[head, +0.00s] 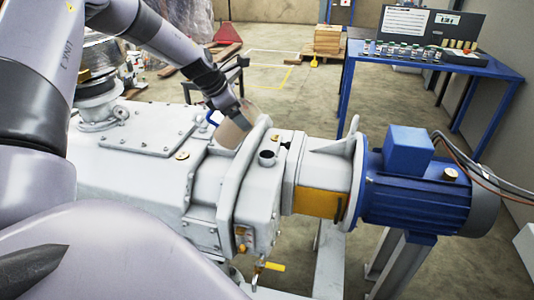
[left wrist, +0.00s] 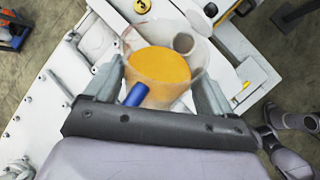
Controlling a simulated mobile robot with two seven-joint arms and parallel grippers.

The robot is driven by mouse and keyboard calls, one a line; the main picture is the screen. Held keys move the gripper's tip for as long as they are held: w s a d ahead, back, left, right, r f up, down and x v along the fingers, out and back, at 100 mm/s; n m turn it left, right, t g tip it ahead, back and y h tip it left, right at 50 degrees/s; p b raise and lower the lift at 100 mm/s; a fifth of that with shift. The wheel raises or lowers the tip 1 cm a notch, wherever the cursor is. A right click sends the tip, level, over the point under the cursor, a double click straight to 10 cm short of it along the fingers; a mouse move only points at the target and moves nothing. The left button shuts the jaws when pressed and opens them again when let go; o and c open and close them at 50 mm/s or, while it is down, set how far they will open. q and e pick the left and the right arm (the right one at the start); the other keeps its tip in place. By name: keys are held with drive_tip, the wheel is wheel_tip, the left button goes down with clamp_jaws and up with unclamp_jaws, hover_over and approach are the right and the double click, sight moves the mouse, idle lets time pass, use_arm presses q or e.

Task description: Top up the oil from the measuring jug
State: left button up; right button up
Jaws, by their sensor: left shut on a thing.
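The clear measuring jug (head: 234,130) with amber oil is held by my left gripper (head: 232,112) above the pale grey pump housing (head: 150,180). In the left wrist view, the jug (left wrist: 150,92) sits between the two fingers of my left gripper (left wrist: 155,88), with the oil (left wrist: 160,65) visible inside and its blue handle (left wrist: 135,95) towards the palm. The open filler neck (head: 267,157) stands right of the jug in the head view. In the left wrist view the neck (left wrist: 184,42) shows at the jug's far rim. I see no oil stream. My right gripper is not visible.
A blue motor (head: 415,195) extends right from the pump. A brass plug (head: 183,155) sits on the housing. A yellow-handled valve (head: 272,267) is low on the front. A blue bench (head: 480,68) with small bottles stands behind right. Open floor lies between.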

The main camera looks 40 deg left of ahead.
use_arm(q)
drive_tip(key=shift+w+d+f+g+y+p, duration=0.1)
drive_tip(key=shift+w+d+g+y+p, duration=0.25)
drive_tip(key=shift+p, duration=0.5)
drive_tip(key=shift+w+d+f+g+y+p, duration=0.1)
drive_tip(key=shift+g+y+p, duration=0.25)
drive_tip(key=shift+g+p, duration=0.35)
idle(2.0)
drive_tip(key=shift+w+d+f+m+g+y, duration=0.15)
drive_tip(key=shift+f+m+g+y, duration=0.15)
drive_tip(key=shift+g+y, duration=0.1)
idle(4.1)
